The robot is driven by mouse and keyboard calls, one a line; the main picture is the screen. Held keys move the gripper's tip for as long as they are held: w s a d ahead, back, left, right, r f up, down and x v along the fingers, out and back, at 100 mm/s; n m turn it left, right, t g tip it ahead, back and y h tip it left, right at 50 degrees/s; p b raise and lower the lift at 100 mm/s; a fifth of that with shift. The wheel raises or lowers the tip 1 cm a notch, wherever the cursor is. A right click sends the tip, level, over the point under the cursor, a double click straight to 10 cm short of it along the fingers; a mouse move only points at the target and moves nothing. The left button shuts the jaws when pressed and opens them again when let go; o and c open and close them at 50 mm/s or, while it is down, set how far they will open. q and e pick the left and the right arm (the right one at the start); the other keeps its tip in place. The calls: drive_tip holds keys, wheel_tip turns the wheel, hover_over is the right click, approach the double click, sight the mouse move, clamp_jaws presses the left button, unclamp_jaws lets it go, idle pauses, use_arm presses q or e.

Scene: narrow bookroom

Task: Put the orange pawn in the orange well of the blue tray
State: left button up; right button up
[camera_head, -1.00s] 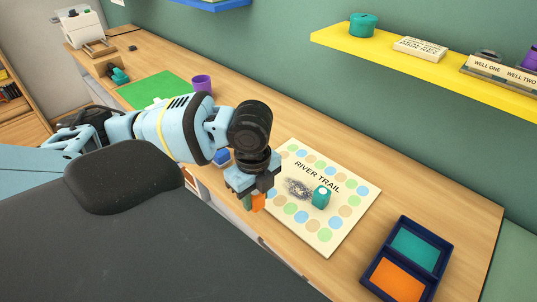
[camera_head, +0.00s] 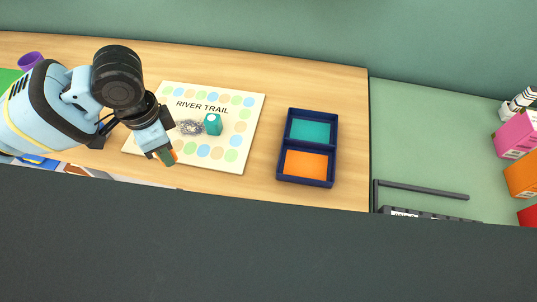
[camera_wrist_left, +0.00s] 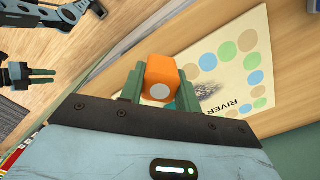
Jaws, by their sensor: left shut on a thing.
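My left gripper (camera_head: 167,156) is shut on the orange pawn (camera_head: 174,154), held above the front edge of the table, beside the left part of the game board. In the left wrist view the orange pawn (camera_wrist_left: 159,72) shows a pale round spot and sits between the green fingers. The blue tray (camera_head: 308,148) lies on the table to the right of the board. Its orange well (camera_head: 305,164) is the near one and is empty. Its teal well (camera_head: 310,130) is the far one. My right gripper (camera_wrist_left: 42,76) shows at the left of the wrist view, fingers apart and empty.
The River Trail board (camera_head: 232,155) lies flat with a teal pawn (camera_head: 213,124) standing on it. A purple cup (camera_head: 30,61) is at the far left. Bare table lies between board and tray. A green surface with bright boxes (camera_head: 518,135) is at the right.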

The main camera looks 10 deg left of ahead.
use_arm(q)
drive_tip(key=w+d+n, duration=0.1)
drive_tip(key=n, duration=0.2)
drive_tip(key=d+r+n, duration=0.1)
drive_tip(key=d+n, duration=0.1)
drive_tip(key=n, duration=0.2)
drive_tip(key=w+d+n, duration=0.1)
drive_tip(key=n, duration=0.2)
drive_tip(key=shift+w+d+r, duration=0.15)
drive_tip(key=shift+w+d, duration=0.05)
drive_tip(key=shift+w, duration=0.1)
